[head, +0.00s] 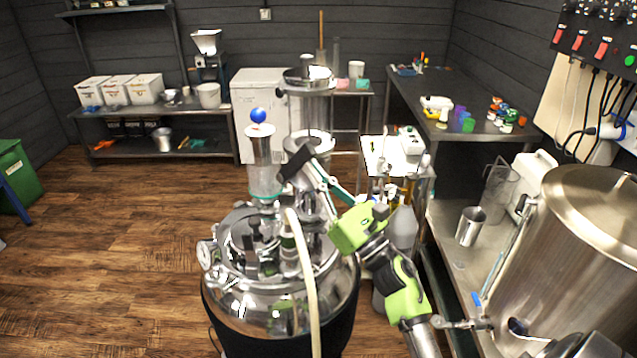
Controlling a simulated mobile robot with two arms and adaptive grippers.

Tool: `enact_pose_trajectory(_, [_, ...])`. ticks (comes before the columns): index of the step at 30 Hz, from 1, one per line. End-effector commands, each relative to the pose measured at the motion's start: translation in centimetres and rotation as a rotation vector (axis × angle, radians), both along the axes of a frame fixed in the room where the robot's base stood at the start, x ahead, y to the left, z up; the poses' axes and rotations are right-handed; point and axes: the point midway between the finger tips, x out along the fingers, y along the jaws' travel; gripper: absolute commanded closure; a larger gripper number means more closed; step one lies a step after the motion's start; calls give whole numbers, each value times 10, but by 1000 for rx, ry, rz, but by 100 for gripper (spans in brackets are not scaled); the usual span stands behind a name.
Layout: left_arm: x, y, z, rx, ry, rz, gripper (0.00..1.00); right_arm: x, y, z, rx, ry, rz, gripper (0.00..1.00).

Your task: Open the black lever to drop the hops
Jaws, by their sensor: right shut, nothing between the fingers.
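A steel vessel (278,285) with a domed, fitting-covered lid stands in the centre. Small dark parts (250,243) show on the lid below the tube; I cannot tell surely which is the black lever. My right gripper (291,170) is shut and empty, just right of the tube at mid-height. Whether it touches the tube is unclear. My right arm comes in from the lower right. My left gripper is out of view.
A pale hose (301,260) arches over the lid's front. A large steel kettle (577,265) and a metal cup (471,227) stand on the right bench. A small white-topped cart (383,160) is behind my arm. The wooden floor (120,250) at left is clear.

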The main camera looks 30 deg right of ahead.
Motion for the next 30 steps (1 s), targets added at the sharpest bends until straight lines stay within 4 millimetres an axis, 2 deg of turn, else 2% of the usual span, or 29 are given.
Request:
enact_pose_trajectory(15, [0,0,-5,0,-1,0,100,20,4,28,-1,-3,1,100])
enact_pose_trajectory(30, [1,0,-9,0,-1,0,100,43,9,46,-1,-1,0,100])
